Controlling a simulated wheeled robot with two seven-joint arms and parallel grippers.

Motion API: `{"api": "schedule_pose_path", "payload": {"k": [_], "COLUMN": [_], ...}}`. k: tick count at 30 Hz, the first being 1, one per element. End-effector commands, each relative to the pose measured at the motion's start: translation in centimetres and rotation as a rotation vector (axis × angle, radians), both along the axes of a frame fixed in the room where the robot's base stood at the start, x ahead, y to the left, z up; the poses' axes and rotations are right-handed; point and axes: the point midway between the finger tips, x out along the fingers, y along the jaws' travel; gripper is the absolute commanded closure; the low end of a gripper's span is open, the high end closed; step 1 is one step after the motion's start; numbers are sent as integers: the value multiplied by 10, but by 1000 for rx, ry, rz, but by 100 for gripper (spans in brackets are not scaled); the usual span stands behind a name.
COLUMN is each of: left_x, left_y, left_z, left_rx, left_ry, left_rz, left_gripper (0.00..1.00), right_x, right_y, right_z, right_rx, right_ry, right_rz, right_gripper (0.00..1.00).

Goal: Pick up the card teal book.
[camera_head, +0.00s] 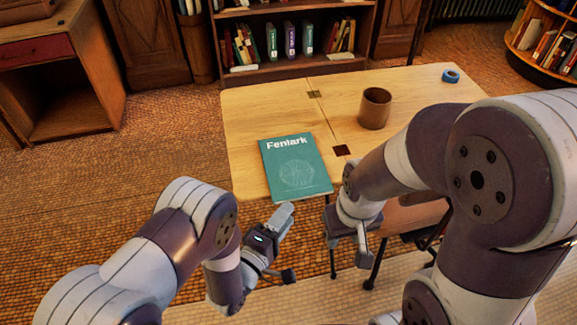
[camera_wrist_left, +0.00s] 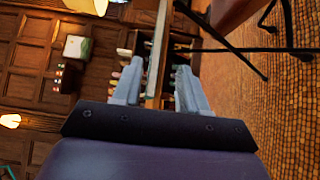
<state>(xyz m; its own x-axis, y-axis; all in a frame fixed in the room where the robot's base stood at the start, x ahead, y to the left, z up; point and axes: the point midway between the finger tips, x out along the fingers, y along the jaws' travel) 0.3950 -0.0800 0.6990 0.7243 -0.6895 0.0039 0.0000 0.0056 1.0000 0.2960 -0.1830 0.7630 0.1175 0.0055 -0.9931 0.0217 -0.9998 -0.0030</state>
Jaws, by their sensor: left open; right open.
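The teal book (camera_head: 296,168), with the white title "Fenlark" and a pale round drawing, lies flat near the front left edge of the wooden table (camera_head: 262,108). My left gripper (camera_head: 287,246) is open and empty, in front of the table's near edge and just below the book in the head view. In the left wrist view my left gripper (camera_wrist_left: 158,68) has its fingers apart, with the table edge (camera_wrist_left: 159,45) seen edge-on between and beyond them. My right gripper (camera_head: 349,246) is open and empty, near the table's front edge, right of the book.
A brown cup (camera_head: 375,108) stands on the table right of the book. A blue tape roll (camera_head: 451,76) lies at the far right corner. A bookshelf (camera_head: 284,70) stands behind the table. The tabletop left of and behind the book is clear.

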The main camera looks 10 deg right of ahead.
Motion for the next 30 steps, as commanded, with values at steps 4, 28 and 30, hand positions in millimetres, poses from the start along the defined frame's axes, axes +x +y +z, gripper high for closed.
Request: {"api": "schedule_pose_path", "payload": {"k": [4,28,30], "left_x": [12,42,42], "left_y": [-13,-44,-44], "left_z": [1,5,5], "left_rx": [1,4,4], "left_ry": [-2,1,1], "left_rz": [-1,2,2], "left_gripper": [57,100,100], "right_x": [0,0,0], "right_y": [0,0,0], "right_z": [-3,-9,-9], "right_rx": [0,0,0], "right_ry": [0,0,0], "right_rz": [0,0,0], "right_gripper": [57,57,57]}}
